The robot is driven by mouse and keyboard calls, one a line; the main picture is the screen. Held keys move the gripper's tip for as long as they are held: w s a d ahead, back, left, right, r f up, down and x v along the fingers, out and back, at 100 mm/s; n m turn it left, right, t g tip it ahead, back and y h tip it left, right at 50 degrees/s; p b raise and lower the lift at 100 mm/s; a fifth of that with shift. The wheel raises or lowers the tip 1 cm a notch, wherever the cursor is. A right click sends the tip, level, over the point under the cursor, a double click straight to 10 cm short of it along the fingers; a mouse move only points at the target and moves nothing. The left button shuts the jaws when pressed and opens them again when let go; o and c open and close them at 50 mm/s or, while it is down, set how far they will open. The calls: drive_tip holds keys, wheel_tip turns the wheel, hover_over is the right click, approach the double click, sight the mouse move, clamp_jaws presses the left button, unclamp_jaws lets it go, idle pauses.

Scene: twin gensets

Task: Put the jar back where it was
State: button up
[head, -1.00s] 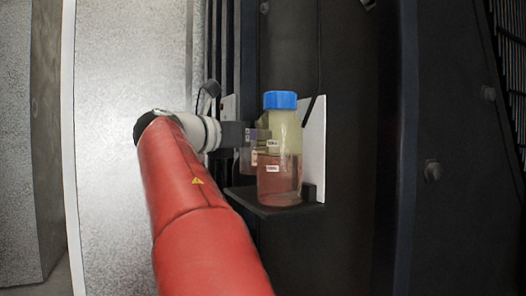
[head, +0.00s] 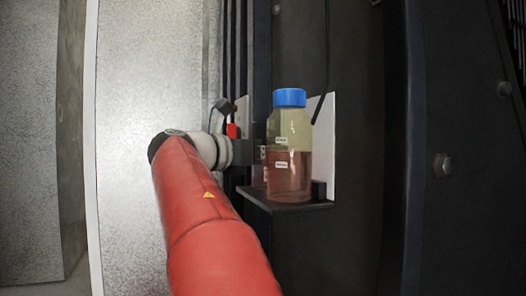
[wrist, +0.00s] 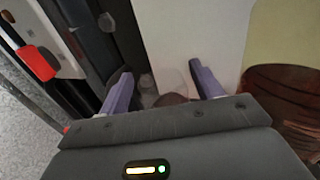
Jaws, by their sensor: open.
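A clear bottle with a blue cap (head: 290,125) and pinkish-red liquid stands upright on a small black shelf (head: 290,206). Its reddish side (wrist: 290,95) fills the right of the wrist view. A smaller clear jar with some reddish content (head: 260,176) shows partly behind it, at the shelf's left. My gripper (head: 250,153) is at the shelf's left end, its fingertips mostly hidden behind the bottle. In the wrist view my gripper (wrist: 163,84) is open, with a faint, see-through jar (wrist: 168,88) between its two fingers; I cannot tell whether they touch it.
A white panel (head: 325,140) stands behind the shelf. A red part (head: 231,131) and a dark handle-like part are just behind my wrist; the red part also shows in the wrist view (wrist: 38,62). Dark cabinet walls (head: 350,240) lie to the right, a grey metal panel (head: 150,110) to the left.

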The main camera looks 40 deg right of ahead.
drive_tip(key=shift+r, duration=0.15)
drive_tip(key=shift+a, duration=0.15)
drive_tip(key=s+a+b, duration=0.1)
drive_tip(key=a, duration=1)
drive_tip(key=shift+s+a, duration=0.3)
drive_tip(key=shift+s, duration=0.05)
